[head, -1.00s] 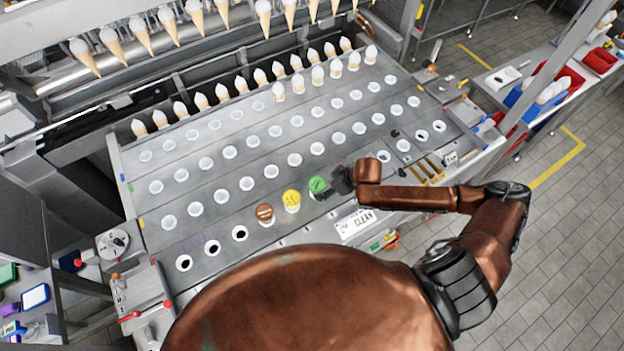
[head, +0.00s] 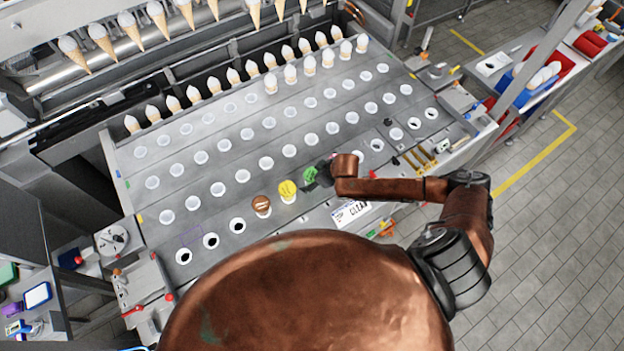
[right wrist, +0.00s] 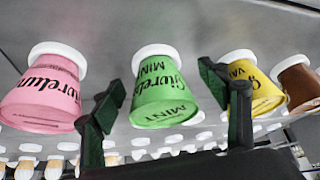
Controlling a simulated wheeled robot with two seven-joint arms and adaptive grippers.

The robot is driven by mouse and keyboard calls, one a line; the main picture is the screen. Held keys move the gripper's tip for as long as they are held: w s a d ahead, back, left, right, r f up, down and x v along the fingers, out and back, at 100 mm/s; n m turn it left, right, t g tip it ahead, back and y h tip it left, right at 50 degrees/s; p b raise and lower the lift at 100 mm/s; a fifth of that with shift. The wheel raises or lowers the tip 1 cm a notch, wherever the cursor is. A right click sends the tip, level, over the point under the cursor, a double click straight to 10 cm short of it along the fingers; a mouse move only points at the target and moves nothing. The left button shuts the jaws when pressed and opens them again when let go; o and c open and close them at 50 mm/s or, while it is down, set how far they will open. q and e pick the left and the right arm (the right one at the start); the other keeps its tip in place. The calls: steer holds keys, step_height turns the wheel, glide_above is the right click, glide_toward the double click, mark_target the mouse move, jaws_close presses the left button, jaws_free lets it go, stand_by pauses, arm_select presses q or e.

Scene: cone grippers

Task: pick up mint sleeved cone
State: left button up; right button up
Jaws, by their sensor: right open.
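The mint sleeved cone (head: 309,174) has a green sleeve and sits in the front row of the grey slotted deck. In the right wrist view the mint sleeved cone (right wrist: 160,98) shows its green sleeve with dark "MINT" lettering under a white ring. My right gripper (head: 321,177) is at the cone's right side in the head view and covers part of it. In the right wrist view my right gripper (right wrist: 163,95) is open, with one dark finger on either side of the green sleeve. Gaps show between sleeve and fingers. My left gripper is not in view.
A yellow sleeved cone (head: 287,190) and a brown one (head: 261,204) stand close by on the left. A pink sleeved cone (right wrist: 45,92) shows on the mint cone's other side in the right wrist view. A white "CLEAN" label (head: 350,212) lies on the deck's front.

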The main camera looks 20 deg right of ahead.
steer(key=c, duration=1.4)
